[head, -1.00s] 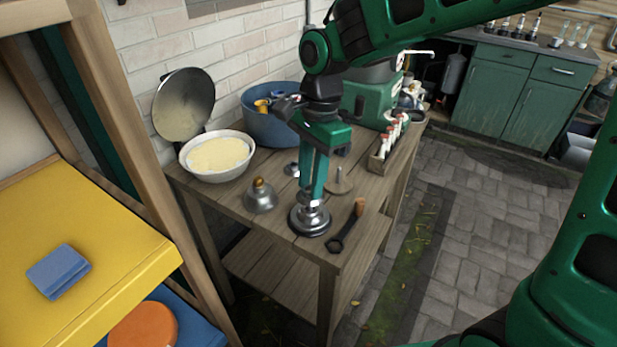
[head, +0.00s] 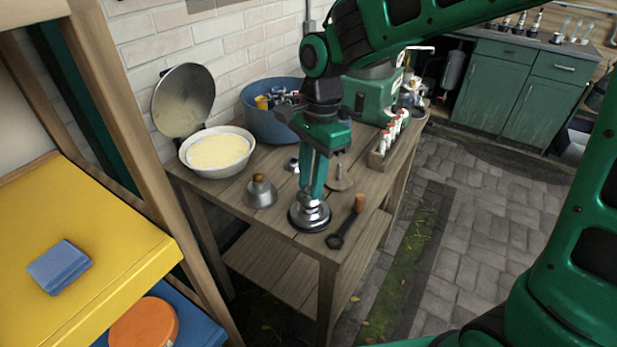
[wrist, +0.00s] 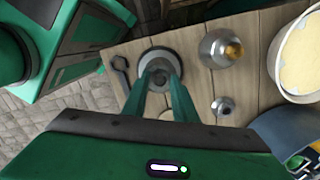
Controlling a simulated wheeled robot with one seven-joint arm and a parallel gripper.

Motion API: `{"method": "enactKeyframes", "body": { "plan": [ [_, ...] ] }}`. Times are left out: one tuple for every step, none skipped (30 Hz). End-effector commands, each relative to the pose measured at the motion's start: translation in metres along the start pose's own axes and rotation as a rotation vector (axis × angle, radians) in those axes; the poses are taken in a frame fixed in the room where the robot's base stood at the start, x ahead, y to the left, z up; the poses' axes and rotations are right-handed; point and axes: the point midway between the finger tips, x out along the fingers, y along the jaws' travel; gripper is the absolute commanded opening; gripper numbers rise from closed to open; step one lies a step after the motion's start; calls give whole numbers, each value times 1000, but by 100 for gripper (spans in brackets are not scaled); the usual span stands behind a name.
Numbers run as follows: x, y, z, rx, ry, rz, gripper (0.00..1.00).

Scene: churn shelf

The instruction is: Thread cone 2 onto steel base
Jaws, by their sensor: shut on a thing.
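The steel base (head: 296,219), a round dark-rimmed disc with shiny metal on it, stands on the wooden table near its front corner. It also shows in the wrist view (wrist: 146,56). My gripper (head: 312,195) points down over it, with its green fingers shut on a small silver metal piece, seemingly cone 2 (head: 311,206). The fingertips hide most of this piece, and I cannot tell whether it is threaded on. A larger silver cone with a brass-coloured top (head: 261,193) stands to the left. A small silver piece (head: 291,165) sits behind.
A dark spanner with a wooden handle (head: 346,226) lies right of the base. A wooden disc with a peg (head: 339,180) is behind. A white bowl (head: 218,153), blue tub (head: 265,122) and bottle rack (head: 380,155) stand farther back. The yellow shelf (head: 110,235) is at left.

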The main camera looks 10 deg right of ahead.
Motion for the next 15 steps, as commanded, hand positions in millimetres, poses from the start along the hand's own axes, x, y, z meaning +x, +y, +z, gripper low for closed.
{"method": "enactKeyframes", "body": {
  "plan": [
    [0,0,0,0,0,0,0],
    [0,0,0,0,0,0,0],
    [0,0,0,0,0,0,0],
    [0,0,0,0,0,0,0],
    [0,0,0,0,0,0,0],
    [1,0,0,0,0,0,0],
    [1,0,0,0,0,0,0],
    [2,0,0,0,0,0,0],
    [2,0,0,0,0,0,0],
    [3,0,0,0,0,-1,0],
    [3,0,0,0,0,-1,0],
    [4,0,0,0,0,-1,0],
    [5,0,0,0,0,-1,0],
    [6,0,-1,0,0,-1,0],
    [6,0,-1,0,0,-1,0]
  ]
}}
